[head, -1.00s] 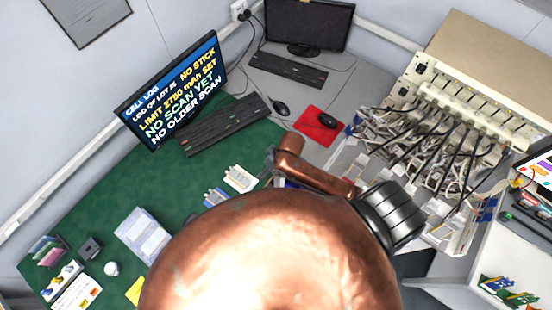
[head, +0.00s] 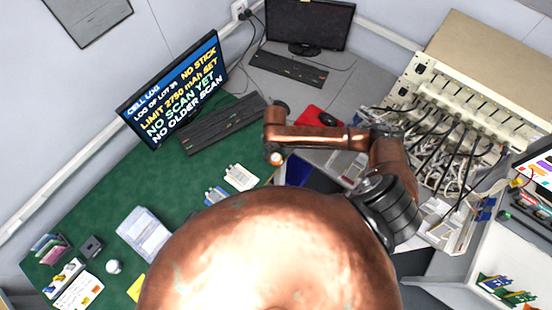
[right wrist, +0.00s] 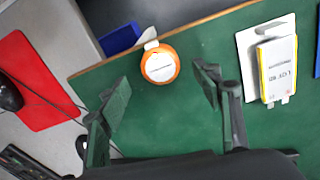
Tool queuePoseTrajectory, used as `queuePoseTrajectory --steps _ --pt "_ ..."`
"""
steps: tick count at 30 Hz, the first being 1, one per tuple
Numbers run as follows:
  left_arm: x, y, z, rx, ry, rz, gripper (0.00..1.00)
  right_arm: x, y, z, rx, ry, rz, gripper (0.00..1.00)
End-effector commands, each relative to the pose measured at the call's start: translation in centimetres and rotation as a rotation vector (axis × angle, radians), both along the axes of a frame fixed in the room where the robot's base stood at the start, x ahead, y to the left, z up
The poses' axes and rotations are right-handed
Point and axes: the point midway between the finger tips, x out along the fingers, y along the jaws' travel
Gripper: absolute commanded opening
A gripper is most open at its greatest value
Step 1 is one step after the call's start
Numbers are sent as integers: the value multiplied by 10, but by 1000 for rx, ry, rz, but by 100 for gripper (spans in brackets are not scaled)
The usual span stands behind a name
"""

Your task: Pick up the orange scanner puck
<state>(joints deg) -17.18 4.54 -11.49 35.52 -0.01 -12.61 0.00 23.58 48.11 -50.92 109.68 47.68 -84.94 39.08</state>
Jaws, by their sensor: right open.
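The orange scanner puck (right wrist: 159,66), a round orange ring with a white top, lies on the green mat (right wrist: 160,130) close to the wooden desk edge in the right wrist view. A pale tab shows at its far side. My right gripper (right wrist: 163,86) is open, with one dark finger to the left of the puck and one to the right. The puck shows just beyond the fingertips, with nothing held between them. In the head view my right arm covers much of the area around the gripper. My left gripper is not in view.
A pouch cell (right wrist: 278,68) on a white card lies right of the puck. A blue object (right wrist: 120,39) sits beyond the desk edge. A red mouse pad (right wrist: 36,80) is at left. In the head view, a keyboard (head: 215,125) and monitor (head: 175,90) stand behind.

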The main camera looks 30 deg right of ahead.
Motion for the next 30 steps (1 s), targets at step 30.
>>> queuePoseTrajectory --steps 30 --pt "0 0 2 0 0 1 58 -4 0 -37 0 0 2 27"
